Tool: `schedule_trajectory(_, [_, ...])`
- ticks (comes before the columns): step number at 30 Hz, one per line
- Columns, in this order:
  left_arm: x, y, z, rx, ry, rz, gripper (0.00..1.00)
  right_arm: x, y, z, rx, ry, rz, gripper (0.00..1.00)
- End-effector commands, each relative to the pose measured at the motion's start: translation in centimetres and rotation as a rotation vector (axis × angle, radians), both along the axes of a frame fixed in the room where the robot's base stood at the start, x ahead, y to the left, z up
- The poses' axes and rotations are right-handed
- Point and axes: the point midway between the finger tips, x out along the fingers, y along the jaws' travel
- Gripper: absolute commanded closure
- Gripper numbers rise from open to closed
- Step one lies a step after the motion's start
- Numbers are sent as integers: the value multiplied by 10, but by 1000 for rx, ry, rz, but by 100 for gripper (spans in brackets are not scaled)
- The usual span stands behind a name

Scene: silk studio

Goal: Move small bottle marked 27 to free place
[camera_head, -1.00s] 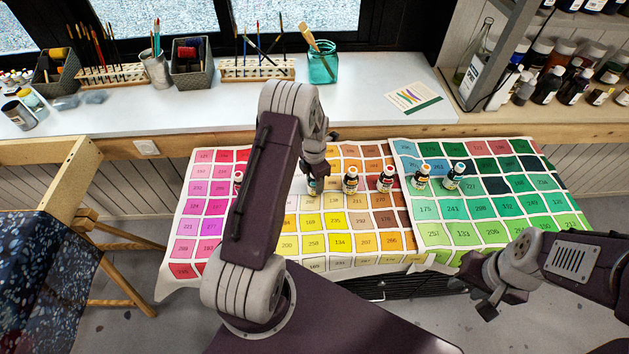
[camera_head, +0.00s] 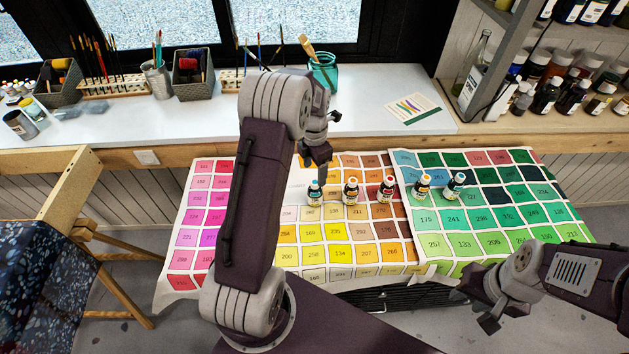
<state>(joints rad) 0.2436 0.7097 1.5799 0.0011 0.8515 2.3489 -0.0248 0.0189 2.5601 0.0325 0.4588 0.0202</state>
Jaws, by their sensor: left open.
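My left arm hides part of the charts. My right gripper (camera_head: 489,312) hangs low at the right, away from the bottles.
The pink-to-yellow chart (camera_head: 340,256) and the green chart (camera_head: 480,241) have bare squares in front of the bottles. A white counter (camera_head: 200,118) behind holds brushes, baskets and a teal jar (camera_head: 322,76). Shelves of bottles (camera_head: 560,80) stand at the right.

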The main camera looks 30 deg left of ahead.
Motion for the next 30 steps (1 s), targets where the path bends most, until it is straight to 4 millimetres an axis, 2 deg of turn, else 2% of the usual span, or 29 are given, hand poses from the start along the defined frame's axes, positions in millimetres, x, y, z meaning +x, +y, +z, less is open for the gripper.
schedule_trajectory(6, [-1, -1, 9, 0, 1, -7, 33, 0, 0, 0, 0, 0, 0, 64])
schedule_trajectory(8, [-4, -4, 11, 0, -1, -64, 33, 0, 0, 0, 0, 0, 0, 64])
schedule_trajectory(11, [-20, -23, 20, 2, -14, -359, 33, 0, 0, 0, 0, 0, 0, 64])
schedule_trajectory(16, [-78, -69, 37, 31, -50, -1236, 33, 0, 0, 0, 0, 0, 0, 64])
schedule_trajectory(18, [-105, -83, 39, 52, -59, -1596, 33, 0, 0, 0, 0, 0, 0, 64])
schedule_trajectory(21, [-140, -98, 41, 84, -65, -2035, 33, 0, 0, 0, 0, 0, 0, 64])
schedule_trajectory(25, [-172, -108, 38, 117, -64, -2410, 33, 0, 0, 0, 0, 0, 0, 64])
schedule_trajectory(27, [-181, -110, 37, 128, -62, -2514, 33, 0, 0, 0, 0, 0, 0, 64])
schedule_trajectory(30, [-185, -111, 37, 133, -62, -2570, 33, 0, 0, 0, 0, 0, 0, 64])
